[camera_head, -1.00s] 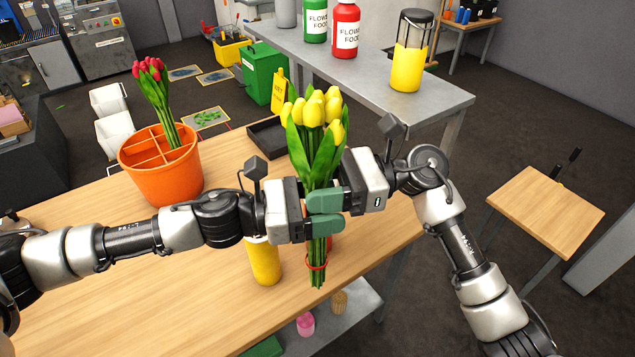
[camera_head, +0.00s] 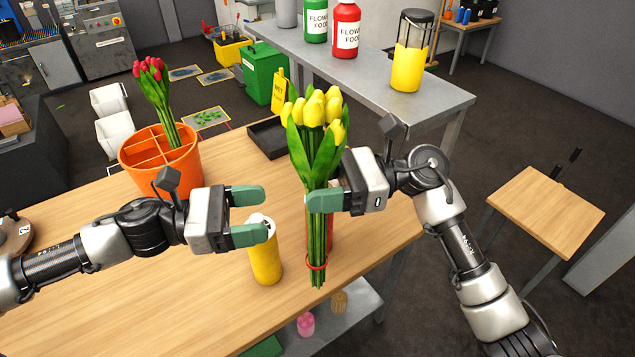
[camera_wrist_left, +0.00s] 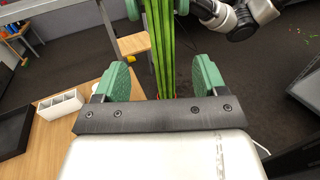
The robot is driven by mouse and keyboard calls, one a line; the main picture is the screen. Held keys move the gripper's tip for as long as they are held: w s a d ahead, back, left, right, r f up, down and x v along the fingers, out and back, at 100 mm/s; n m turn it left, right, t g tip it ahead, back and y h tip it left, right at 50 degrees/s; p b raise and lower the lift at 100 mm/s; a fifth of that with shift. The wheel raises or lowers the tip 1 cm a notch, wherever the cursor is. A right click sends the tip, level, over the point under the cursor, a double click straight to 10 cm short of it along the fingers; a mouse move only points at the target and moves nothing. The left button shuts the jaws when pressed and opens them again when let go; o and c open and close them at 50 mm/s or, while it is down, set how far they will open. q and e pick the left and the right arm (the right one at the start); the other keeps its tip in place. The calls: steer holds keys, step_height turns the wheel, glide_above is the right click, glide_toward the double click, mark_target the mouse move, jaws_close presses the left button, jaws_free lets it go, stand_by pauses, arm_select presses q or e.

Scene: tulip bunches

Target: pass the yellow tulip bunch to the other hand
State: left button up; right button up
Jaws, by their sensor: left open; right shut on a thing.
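The yellow tulip bunch (camera_head: 318,150) is upright in the middle of the head view, with a red band around its lower stems. My right gripper (camera_head: 322,201) is shut on its stems from the right and holds it above the table. My left gripper (camera_head: 258,215) is open and empty, to the left of the stems and apart from them, with its fingers pointing at the bunch. In the left wrist view the green stems (camera_wrist_left: 160,50) stand beyond the two open fingers.
An orange divided pot (camera_head: 165,175) with a red tulip bunch (camera_head: 155,95) stands on the wooden table (camera_head: 110,270) at left. A yellow cylinder (camera_head: 265,255) stands below my left gripper. A black tray (camera_head: 268,138) lies behind the bunch.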

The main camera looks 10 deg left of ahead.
arm_select(q)
step_height(320, 180, down, 21)
steer(key=s+d+n+t, duration=0.1)
steer(key=d+n+t, duration=0.1)
steer(key=n, duration=0.8)
steer(key=s+d+f+n+t+y, duration=0.25)
steer(key=s+f+n, duration=0.35)
steer(key=s+f, duration=0.35)
steer(key=s+d+f+n+t+y, duration=0.1)
steer(key=s+d+f+n+y, duration=0.15)
steer(key=s+f+n, duration=0.65)
steer(key=s+a+f+n+g+y, duration=0.1)
steer(key=a+f+n+y, duration=0.35)
steer(key=f, duration=0.35)
steer(key=s+a+f+n+g+y, duration=0.1)
steer(key=a+f+n+g+y, duration=0.1)
steer(key=a+f+n+y, duration=0.5)
steer(key=s+a+f+n+g, duration=0.2)
steer(key=s+f+n+g, duration=0.1)
steer(key=s+n, duration=0.3)
steer(key=s+a+f+n+g, duration=0.3)
steer(key=s+f+n, duration=0.2)
steer(key=s+n, duration=0.1)
steer(key=shift+s+f+y, duration=0.35)
steer(key=shift+s+y, duration=0.1)
steer(key=shift+s, duration=0.3)
steer(key=shift+g, duration=0.25)
